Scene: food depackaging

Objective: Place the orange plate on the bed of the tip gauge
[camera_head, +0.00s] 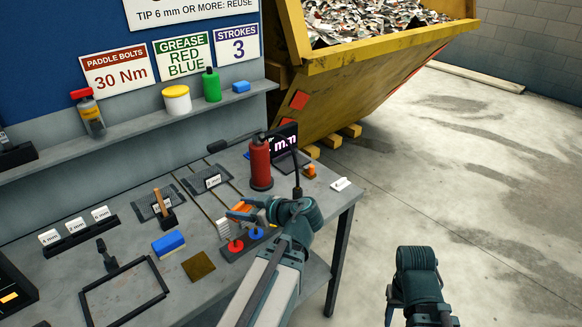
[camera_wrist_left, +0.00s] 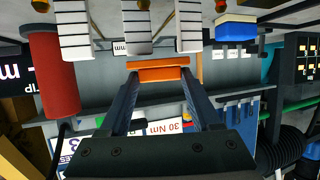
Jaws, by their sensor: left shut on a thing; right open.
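An orange plate (camera_head: 239,208) is between the fingers of my left gripper (camera_head: 238,212), above the workbench. In the left wrist view the gripper (camera_wrist_left: 157,78) is shut on the orange plate (camera_wrist_left: 158,72), which lies across the fingertips. A dark display (camera_head: 286,142) reading in mm stands at the back right of the bench and looks like the tip gauge. A red cylinder (camera_head: 261,165) partly covers it, and I cannot make out its bed clearly.
A blue block (camera_head: 168,243), a brown square (camera_head: 198,266) and a black frame (camera_head: 124,292) lie on the bench. A base with red and blue knobs (camera_head: 247,244) is beside my left gripper. A small orange item (camera_head: 309,171) sits near the right edge.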

